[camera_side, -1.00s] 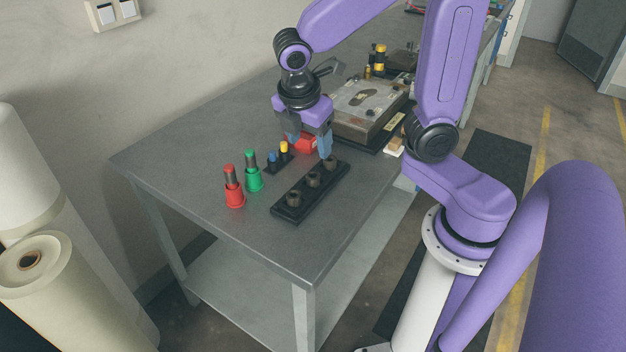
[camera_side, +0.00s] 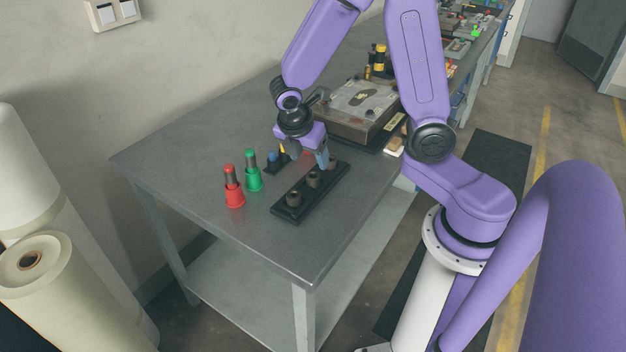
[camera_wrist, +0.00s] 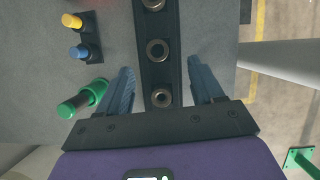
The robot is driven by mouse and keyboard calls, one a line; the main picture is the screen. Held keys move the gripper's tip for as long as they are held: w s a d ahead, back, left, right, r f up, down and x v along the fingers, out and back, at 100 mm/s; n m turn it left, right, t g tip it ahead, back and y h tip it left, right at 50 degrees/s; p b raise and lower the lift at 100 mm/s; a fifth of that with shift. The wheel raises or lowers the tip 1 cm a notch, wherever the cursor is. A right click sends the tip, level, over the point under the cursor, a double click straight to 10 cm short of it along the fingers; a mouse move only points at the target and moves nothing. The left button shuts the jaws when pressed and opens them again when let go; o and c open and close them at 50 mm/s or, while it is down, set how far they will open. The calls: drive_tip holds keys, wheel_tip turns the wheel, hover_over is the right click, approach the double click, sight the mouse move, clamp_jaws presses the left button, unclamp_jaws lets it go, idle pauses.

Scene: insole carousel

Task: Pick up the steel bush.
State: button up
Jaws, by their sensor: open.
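The frames do not show which bush is meant. My gripper (camera_wrist: 160,64) is open and empty, its fingers on either side of the block in the wrist view. In the side view, my gripper (camera_side: 308,157) is over the block's far end.
The black block (camera_side: 285,212) lies near the table's front right edge. Red (camera_side: 234,190) and green (camera_side: 253,172) gauges stand to its left. A small holder with blue (camera_wrist: 79,52) and yellow (camera_wrist: 72,20) pegs is nearby. A large metal fixture (camera_side: 360,105) stands behind. The table's left is clear.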

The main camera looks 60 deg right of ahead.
sight(312, 172)
drive_tip(key=shift+w+x, duration=0.2)
drive_tip(key=shift+x, duration=3.55)
drive_tip(key=shift+a+f, duration=0.1)
drive_tip(key=shift+a, duration=0.05)
drive_tip(key=c, duration=1.2)
